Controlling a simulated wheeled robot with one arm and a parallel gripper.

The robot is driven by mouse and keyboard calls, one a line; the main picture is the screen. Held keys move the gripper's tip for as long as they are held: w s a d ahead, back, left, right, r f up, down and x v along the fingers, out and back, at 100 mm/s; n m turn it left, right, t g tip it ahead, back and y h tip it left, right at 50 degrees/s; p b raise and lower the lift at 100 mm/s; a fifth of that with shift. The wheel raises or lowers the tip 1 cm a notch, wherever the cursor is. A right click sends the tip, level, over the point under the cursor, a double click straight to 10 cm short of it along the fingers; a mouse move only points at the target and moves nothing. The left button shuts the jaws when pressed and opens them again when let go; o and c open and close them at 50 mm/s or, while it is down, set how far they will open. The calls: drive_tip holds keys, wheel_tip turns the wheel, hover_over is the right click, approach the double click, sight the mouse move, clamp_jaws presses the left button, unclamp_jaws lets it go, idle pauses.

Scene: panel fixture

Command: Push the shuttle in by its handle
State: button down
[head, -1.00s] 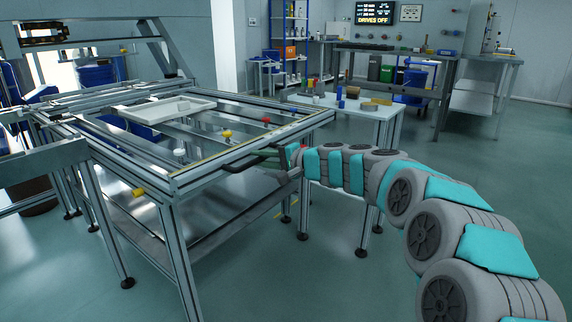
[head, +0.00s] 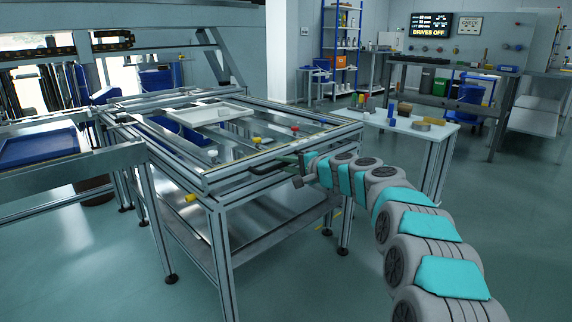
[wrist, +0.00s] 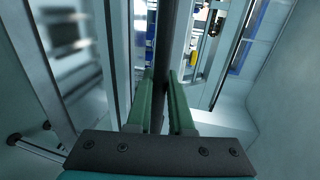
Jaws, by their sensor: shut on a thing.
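The shuttle seems to be the pale tray-like frame (head: 238,109) lying on the rails of the metal fixture (head: 284,152). I cannot clearly tell its link to the handle. The handle is a dark bar at the fixture's near right side, small in the head view; it shows large in the wrist view (wrist: 166,45), running away from me between the fingers. My gripper (wrist: 158,100) has green fingers shut on this bar, one on each side. In the head view my gripper (head: 289,160) is at the fixture's edge, partly hidden by my arm.
A side table (head: 440,133) with small items stands behind my arm. A blue tray (head: 40,148) sits on a frame at left. The floor at front right is open.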

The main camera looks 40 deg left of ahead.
drive_tip(key=shift+s+a, duration=0.1)
drive_tip(key=c, duration=0.8)
unclamp_jaws()
drive_tip(key=shift+a, duration=0.1)
drive_tip(key=shift+d+r, duration=0.15)
drive_tip(key=shift+d, duration=0.3)
drive_tip(key=v, duration=0.7)
drive_tip(key=shift+b, duration=0.35)
